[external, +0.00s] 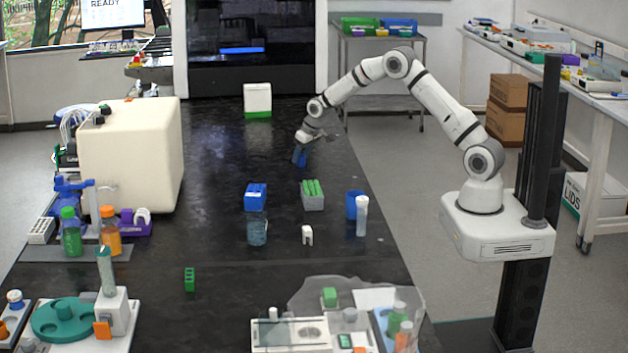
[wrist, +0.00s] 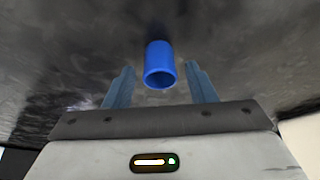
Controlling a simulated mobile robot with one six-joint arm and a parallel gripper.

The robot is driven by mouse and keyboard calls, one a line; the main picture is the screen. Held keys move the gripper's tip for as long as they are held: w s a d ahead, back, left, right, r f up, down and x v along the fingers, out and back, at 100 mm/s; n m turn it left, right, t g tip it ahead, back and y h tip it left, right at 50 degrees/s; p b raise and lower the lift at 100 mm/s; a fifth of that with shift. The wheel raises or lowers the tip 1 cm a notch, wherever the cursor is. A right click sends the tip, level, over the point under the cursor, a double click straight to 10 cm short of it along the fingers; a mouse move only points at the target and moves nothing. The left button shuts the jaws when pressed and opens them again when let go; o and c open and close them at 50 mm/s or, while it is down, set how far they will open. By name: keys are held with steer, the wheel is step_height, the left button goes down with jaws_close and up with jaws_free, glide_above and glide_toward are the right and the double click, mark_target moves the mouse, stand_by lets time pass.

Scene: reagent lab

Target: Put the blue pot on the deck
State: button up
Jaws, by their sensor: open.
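My gripper (external: 301,149) is low over the far middle part of the black deck (external: 225,165). In the wrist view its two blue-grey fingers stand apart, with my gripper (wrist: 159,68) open. The blue pot (wrist: 159,58), a small bright-blue cylinder, shows between and just beyond the fingertips, with dark surface around it. No finger visibly touches it. In the external view a blue patch shows under my gripper; pot and fingers are hard to tell apart there. Whether the pot rests on the deck is not clear.
Nearer on the deck stand a blue box (external: 256,195), a beaker (external: 257,230), a grey rack with green tubes (external: 313,198), and a blue cup (external: 352,205) beside a white tube (external: 361,217). A white-and-green box (external: 257,99) stands farther back. The deck left of my gripper is clear.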

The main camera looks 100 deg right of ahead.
steer(key=v, duration=1.1)
steer(key=s+a+r+n, duration=0.1)
steer(key=a+r, duration=0.2)
steer(key=a, duration=0.4)
steer(key=a+r+n, duration=0.1)
steer(key=a+r, duration=0.2)
steer(key=a, duration=0.4)
steer(key=s+a+r+n+y, duration=0.1)
steer(key=s+a+n, duration=0.1)
steer(key=s+a, duration=0.5)
steer(key=s+a+r+n+y, duration=0.1)
steer(key=s+a, duration=0.6)
steer(key=a, duration=0.8)
steer(key=shift+s+a+r+n+b, duration=0.2)
steer(key=shift+a+r+n+b, duration=0.25)
steer(key=shift+r+n, duration=0.15)
steer(key=s+a, duration=0.2)
steer(key=s, duration=0.1)
steer(key=s+a+f+n, duration=0.1)
steer(key=s+a, duration=0.1)
steer(key=s, duration=0.1)
steer(key=s+a+f+n, duration=0.1)
steer(key=s+a, duration=0.1)
steer(key=s, duration=0.1)
steer(key=shift+s+f+g+y, duration=0.15)
steer(key=shift+s+g+y, duration=0.25)
steer(key=shift+o, duration=0.4)
steer(key=shift+s+a+f, duration=0.1)
steer(key=shift+s+f, duration=0.05)
steer(key=shift+s, duration=0.2)
